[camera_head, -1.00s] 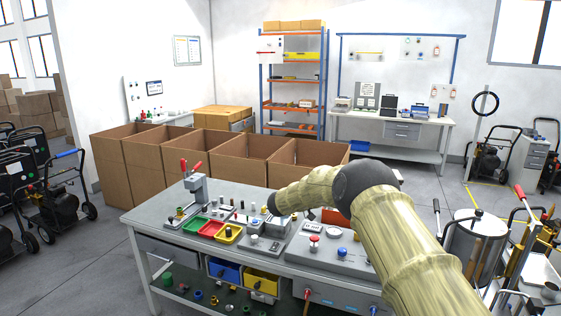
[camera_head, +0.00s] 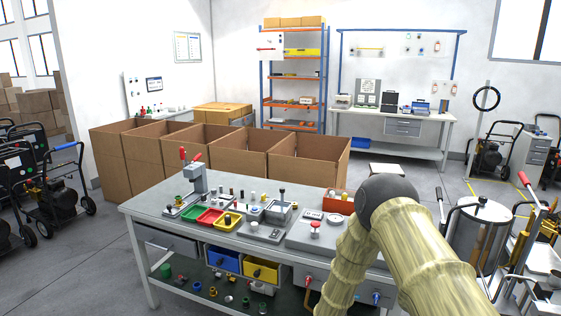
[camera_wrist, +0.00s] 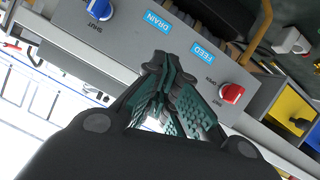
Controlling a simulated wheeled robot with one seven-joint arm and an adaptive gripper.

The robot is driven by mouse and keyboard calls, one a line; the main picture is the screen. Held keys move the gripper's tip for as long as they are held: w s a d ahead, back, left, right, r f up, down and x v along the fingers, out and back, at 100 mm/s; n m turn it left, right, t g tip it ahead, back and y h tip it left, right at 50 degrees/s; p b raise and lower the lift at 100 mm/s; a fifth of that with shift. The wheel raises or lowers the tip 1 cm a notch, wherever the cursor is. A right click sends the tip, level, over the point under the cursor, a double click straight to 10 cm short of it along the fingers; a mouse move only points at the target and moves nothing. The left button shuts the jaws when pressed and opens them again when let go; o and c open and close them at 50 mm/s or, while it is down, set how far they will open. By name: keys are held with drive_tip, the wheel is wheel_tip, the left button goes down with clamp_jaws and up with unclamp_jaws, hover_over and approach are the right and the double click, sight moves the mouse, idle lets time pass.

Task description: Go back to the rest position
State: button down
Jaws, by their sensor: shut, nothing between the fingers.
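My gripper (camera_wrist: 168,84) shows in the wrist view with its dark green fingers together and nothing between them. It is in front of a grey panel (camera_wrist: 130,42) that carries blue DRAIN and FEED labels, a red knob (camera_wrist: 232,93) and a blue knob (camera_wrist: 99,9). In the head view my arm, covered in a tan sleeve, bends over the right end of the workbench (camera_head: 155,207) and reaches down at its front. The gripper itself is hidden in the head view.
The bench top holds a green tray (camera_head: 193,216), a red tray, a yellow tray and several small fittings. Open cardboard boxes (camera_head: 238,160) stand behind it. A cylindrical tank (camera_head: 480,232) stands close to the right of my arm.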

drive_tip(key=s+f+n+g+y+b, duration=0.1)
drive_tip(key=s+f+g, duration=0.1)
drive_tip(key=s+f, duration=0.5)
drive_tip(key=s+f+g+y+b, duration=0.15)
drive_tip(key=s+f, duration=0.25)
drive_tip(key=s, duration=0.6)
drive_tip(key=s+f+n+g+y+b, duration=0.1)
drive_tip(key=s+f+g+y, duration=0.1)
drive_tip(key=s+f, duration=0.5)
drive_tip(key=s+d+g+y+b, duration=0.1)
drive_tip(key=s+g, duration=0.5)
drive_tip(key=s, duration=2.5)
drive_tip(key=shift+s+d+r+g+y+b, duration=0.15)
drive_tip(key=shift+s+g+y+b, duration=0.25)
drive_tip(key=shift+b, duration=0.85)
